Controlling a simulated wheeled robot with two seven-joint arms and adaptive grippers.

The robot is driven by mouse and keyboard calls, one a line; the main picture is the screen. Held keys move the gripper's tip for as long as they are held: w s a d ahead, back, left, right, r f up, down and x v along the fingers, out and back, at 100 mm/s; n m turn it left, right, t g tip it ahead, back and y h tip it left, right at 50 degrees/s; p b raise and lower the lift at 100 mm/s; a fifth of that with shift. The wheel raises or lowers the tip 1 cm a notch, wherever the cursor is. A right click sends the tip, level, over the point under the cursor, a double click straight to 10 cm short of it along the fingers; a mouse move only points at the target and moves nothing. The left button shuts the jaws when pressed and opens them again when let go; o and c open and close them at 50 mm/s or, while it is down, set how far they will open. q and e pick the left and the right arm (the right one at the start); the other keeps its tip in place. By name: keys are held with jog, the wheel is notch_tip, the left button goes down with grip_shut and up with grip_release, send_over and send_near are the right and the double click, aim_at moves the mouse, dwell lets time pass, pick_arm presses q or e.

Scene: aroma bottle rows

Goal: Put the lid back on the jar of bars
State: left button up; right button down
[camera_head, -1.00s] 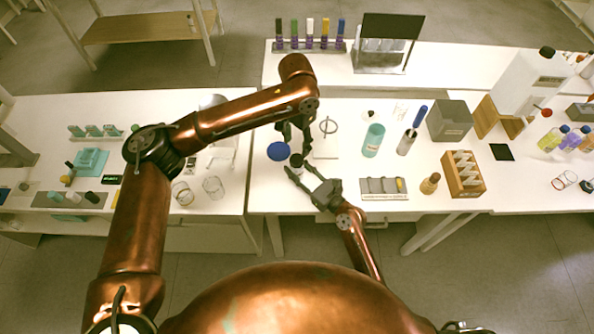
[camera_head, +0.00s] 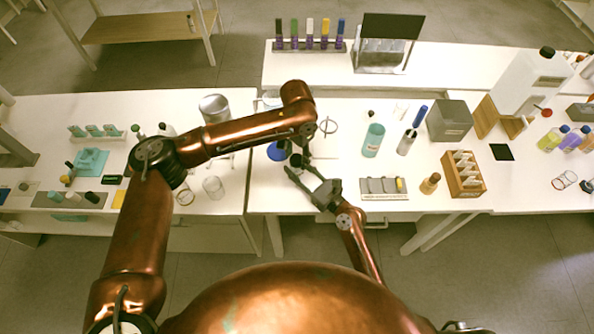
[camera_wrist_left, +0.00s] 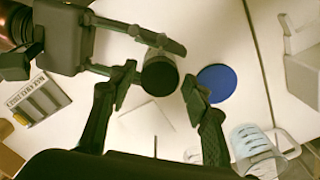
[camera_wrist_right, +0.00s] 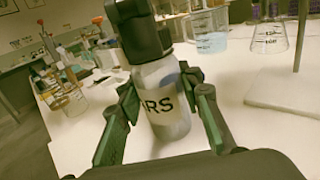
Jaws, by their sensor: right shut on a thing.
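The jar (camera_wrist_right: 165,100) is pale, with a label whose letters "ARS" show in the right wrist view. My right gripper (camera_wrist_right: 165,112) is shut on its sides and holds it upright at the front of the middle table. A dark round top (camera_wrist_left: 160,76), apparently the lid, shows on the jar in the left wrist view. My left gripper (camera_wrist_left: 160,78) is above the jar, its fingers spread on both sides of that top. It looks open. In the head view my left arm partly hides the jar. Whether the lid is fully seated cannot be told.
A blue disc (camera_wrist_left: 216,83) lies flat beside the jar. A ring stand (camera_head: 328,127) and a teal bottle (camera_head: 373,140) stand to the right. A grey rack (camera_head: 383,187) lies near the front edge. Beakers (camera_wrist_left: 250,145) stand on the table to the left.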

pick_arm(q)
jog(key=c, duration=1.1)
jog(key=shift+o, duration=0.2)
jog(key=o, duration=1.4)
jog(key=shift+c, duration=0.2)
notch_tip(320, 180, up, 12)
pick_arm(e)
jog(key=c, duration=1.3)
grip_release()
